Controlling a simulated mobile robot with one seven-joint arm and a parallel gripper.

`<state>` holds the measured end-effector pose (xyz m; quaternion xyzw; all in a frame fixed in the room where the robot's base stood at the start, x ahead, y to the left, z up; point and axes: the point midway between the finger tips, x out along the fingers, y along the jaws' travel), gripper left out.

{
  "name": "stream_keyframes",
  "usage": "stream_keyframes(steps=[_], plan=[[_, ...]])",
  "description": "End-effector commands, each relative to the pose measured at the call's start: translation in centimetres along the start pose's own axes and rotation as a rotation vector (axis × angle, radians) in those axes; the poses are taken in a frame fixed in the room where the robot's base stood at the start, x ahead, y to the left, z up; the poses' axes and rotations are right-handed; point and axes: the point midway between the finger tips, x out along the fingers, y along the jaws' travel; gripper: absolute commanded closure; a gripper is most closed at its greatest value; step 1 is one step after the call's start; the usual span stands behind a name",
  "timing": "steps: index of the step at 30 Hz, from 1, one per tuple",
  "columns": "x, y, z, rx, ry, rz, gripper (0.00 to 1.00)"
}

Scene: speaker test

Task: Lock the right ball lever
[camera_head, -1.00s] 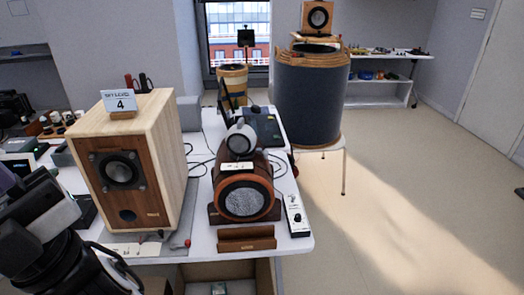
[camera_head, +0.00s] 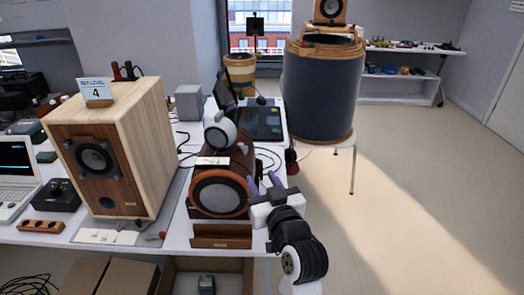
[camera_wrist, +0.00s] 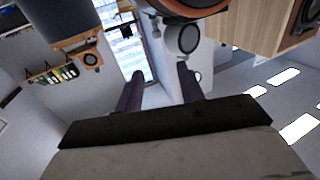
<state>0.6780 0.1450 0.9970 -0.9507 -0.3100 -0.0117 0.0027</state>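A small red ball (camera_head: 162,236) sits at the front right of a grey plate (camera_head: 177,206) under the large wooden speaker (camera_head: 118,150). It looks like a ball lever's end; its angle and lock state are too small to tell. A second small knob (camera_head: 138,223) is left of it, close to the speaker's base. My gripper (camera_head: 264,183) is right of the ball, beside the round brown speaker (camera_head: 218,193) at the table's right edge. It is open and empty. In the wrist view its two dark fingers (camera_wrist: 158,75) stand apart, with no ball lever identifiable there.
A wooden block (camera_head: 221,236) stands at the table's front edge between ball and gripper. A white ball-shaped device (camera_head: 219,131) is behind the round speaker. A laptop (camera_head: 16,175) is at left. A box (camera_head: 208,268) is below the table. Open floor lies right.

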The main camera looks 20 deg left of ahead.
Motion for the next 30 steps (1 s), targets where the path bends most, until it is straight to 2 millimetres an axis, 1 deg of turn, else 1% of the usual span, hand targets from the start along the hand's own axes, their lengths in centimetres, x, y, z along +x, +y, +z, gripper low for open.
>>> stream_keyframes(steps=[1, 3, 5, 7, 11, 18, 21, 25, 30], plan=[[-0.1, 0.3, 0.5, 0.004, -0.016, 0.003, 0.62], [0.1, 0.5, 0.8, 0.005, -0.027, 0.001, 0.62], [0.6, 0.5, 0.7, 0.006, -0.028, 0.0, 0.62], [1.6, 0.4, 0.6, 0.005, -0.028, -0.001, 0.62], [4.2, 0.4, 0.5, 0.005, -0.026, -0.001, 0.62], [9.4, 0.4, 0.6, 0.005, -0.026, -0.001, 0.62], [11.1, 0.4, 0.7, 0.004, -0.025, 0.0, 0.62], [12.6, 0.4, 0.8, 0.004, -0.025, 0.001, 0.62], [13.5, 0.4, 1.0, 0.004, -0.024, 0.001, 0.62]])
